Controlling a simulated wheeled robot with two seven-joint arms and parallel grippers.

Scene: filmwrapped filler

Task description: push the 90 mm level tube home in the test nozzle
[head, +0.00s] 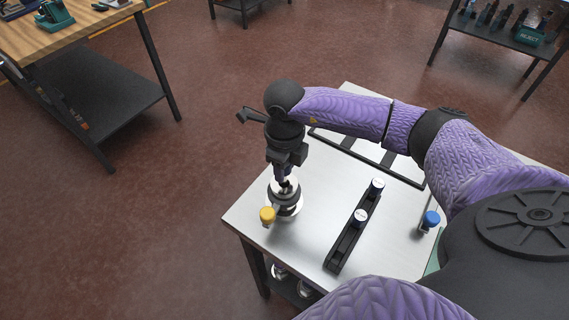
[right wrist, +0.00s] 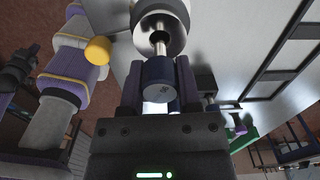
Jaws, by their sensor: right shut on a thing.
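My right gripper (head: 284,186) points down over the test nozzle (head: 292,206), a round silver and black fitting near the table's left corner. In the right wrist view, the gripper's two purple fingers (right wrist: 159,88) are shut on the dark blue head of the level tube (right wrist: 158,73). The tube lines up with the silver nozzle (right wrist: 174,14), and a narrow shiny part shows between the blue head and the nozzle's mouth. I cannot tell how deep the tube sits. My left gripper is not in view.
A black rack (head: 346,241) right of the nozzle holds two blue tubes with white tops. A yellow knob (head: 267,214) sits close beside the nozzle. A blue-capped thing (head: 431,219) stands farther right. A black frame (head: 345,143) lies at the back. Bare metal tabletop lies between nozzle and rack.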

